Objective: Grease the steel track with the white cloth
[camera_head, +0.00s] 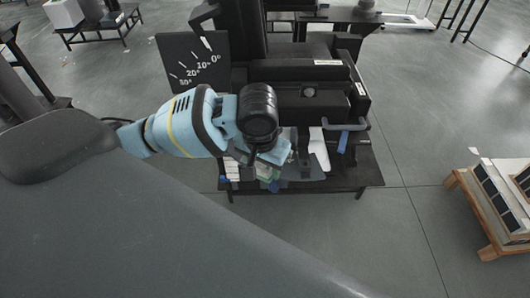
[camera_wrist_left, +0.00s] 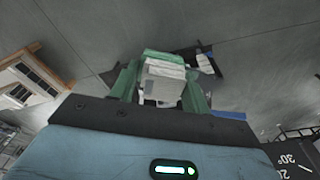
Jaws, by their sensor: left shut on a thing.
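In the left wrist view, the white cloth (camera_wrist_left: 164,80), folded into a small block, sits between the green fingers of my left gripper (camera_wrist_left: 160,85), which is shut on it. In the head view, my left gripper (camera_head: 268,174) hangs over the front part of the dark table, mostly hidden by my own wrist. The cloth is hard to make out there. I cannot clearly pick out the steel track in either view, nor tell whether the cloth touches anything. My right gripper is not in view.
A black machine (camera_head: 300,95) stands on the dark table (camera_head: 345,178), with a blue-handled item (camera_head: 343,141) at its right. A black angle-scale board (camera_head: 190,60) rises behind my left arm. A wooden pallet with panels (camera_head: 497,200) stands at right. The floor between is clear.

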